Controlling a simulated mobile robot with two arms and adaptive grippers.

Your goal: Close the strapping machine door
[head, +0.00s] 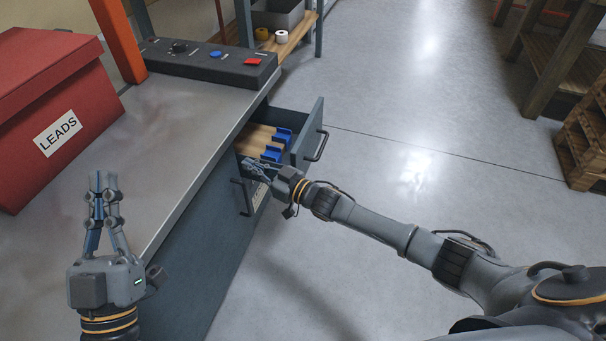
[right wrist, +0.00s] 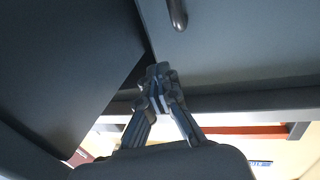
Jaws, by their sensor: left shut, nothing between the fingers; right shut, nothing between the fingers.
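The grey-blue strapping machine or cabinet (head: 222,245) has a control panel (head: 205,60) on its grey top. A pulled-out front (head: 309,137) with a dark bar handle stands out from its right side, with blue and tan items behind it. A lower panel with a handle and pale label (head: 259,194) is partly hidden by my right arm; I cannot tell which part is the door. My right gripper (head: 254,166) is shut and empty beside these. In the right wrist view its fingertips (right wrist: 160,82) are close to a dark panel (right wrist: 240,50) with a handle. My left gripper (head: 103,186) is shut and empty above the top.
A red box marked LEADS (head: 50,95) stands on the top at the left. An orange post (head: 118,38) rises behind it. A shelf with a grey bin (head: 277,14) and tape rolls is behind. Pallets (head: 583,140) are at the far right. The floor between is clear.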

